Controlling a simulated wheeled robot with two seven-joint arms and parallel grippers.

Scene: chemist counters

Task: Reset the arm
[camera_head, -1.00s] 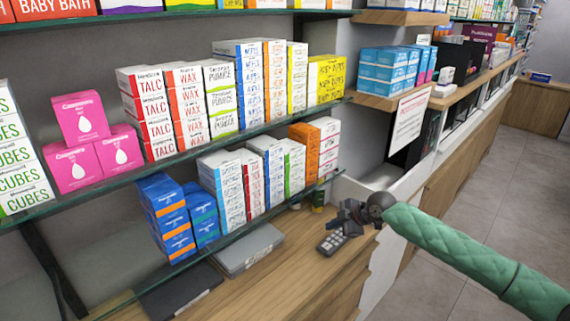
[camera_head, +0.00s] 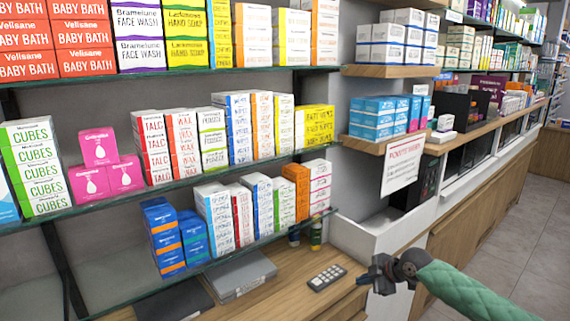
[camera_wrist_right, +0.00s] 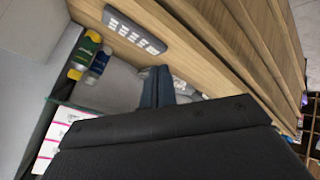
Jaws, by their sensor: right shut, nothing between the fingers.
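My right arm comes in from the lower right of the head view, in a green quilted sleeve. Its dark gripper (camera_head: 368,279) is over the front edge of the wooden counter (camera_head: 292,297), to the right of a grey keypad (camera_head: 327,277). The gripper is shut and empty. In the right wrist view its dark fingers (camera_wrist_right: 157,86) are together, and the keypad (camera_wrist_right: 137,32) lies on the wood beyond them. My left gripper is not in view.
Glass shelves (camera_head: 170,188) with stacked boxes overhang the counter at left. A flat grey case (camera_head: 240,276) lies under them. Small bottles (camera_head: 316,234) stand at the counter's back. A white bin-like unit (camera_head: 372,234) stands at right. Open floor (camera_head: 510,235) lies further right.

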